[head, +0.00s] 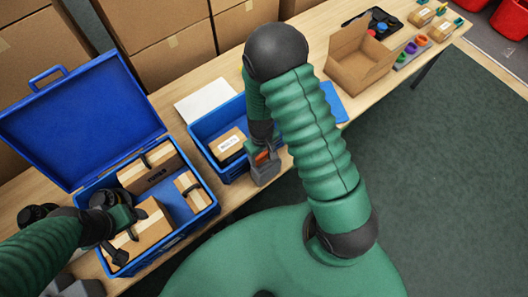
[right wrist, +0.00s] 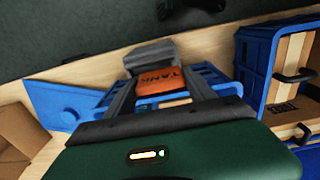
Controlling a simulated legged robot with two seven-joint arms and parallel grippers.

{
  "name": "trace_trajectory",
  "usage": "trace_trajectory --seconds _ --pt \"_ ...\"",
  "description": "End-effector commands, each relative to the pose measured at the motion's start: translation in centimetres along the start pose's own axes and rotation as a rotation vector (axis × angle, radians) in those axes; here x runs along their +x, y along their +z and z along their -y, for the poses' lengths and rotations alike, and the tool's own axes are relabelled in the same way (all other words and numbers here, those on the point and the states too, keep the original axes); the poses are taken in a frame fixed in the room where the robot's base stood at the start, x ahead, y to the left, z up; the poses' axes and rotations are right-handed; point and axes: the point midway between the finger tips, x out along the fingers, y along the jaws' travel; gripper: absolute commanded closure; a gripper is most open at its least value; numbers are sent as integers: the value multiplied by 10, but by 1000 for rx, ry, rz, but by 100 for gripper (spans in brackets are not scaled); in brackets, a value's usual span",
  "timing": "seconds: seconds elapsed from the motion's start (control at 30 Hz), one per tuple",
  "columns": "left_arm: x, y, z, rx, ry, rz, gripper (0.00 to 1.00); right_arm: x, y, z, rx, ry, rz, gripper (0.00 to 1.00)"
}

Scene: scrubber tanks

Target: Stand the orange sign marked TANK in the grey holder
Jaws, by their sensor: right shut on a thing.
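The orange sign marked TANK (right wrist: 160,80) is between the fingers of my right gripper (right wrist: 158,74), which is shut on it. In the head view the sign (head: 262,157) shows as a small orange patch, partly covered by my right gripper (head: 263,150). The grey holder (right wrist: 150,54) is right at the sign's far edge in the right wrist view. In the head view the holder (head: 264,173) is just below the sign. I cannot tell whether the sign is in its slot. My left gripper (head: 118,232) is over a carton in the blue case; its jaws are unclear.
An open blue case (head: 190,222) holds several cartons. A blue bin (head: 205,130) with a labelled carton (head: 228,146) stands beside the holder. An open cardboard box (head: 358,62) and a dark tray (head: 375,22) stand farther along the wooden table. The table edge is close to the holder.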

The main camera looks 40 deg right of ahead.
Motion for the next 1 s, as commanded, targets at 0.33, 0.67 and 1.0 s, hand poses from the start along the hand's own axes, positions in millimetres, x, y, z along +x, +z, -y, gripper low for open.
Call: trace_trajectory --seconds 0.33,0.67,1.0 --pt "-1 0 0 1 0 0 23 1 -1 4 2 -1 0 77" --pt "2 0 0 1 0 0 23 3 0 6 2 2 0 77" --pt "6 2 0 1 0 0 23 11 2 0 1 -1 0 77"
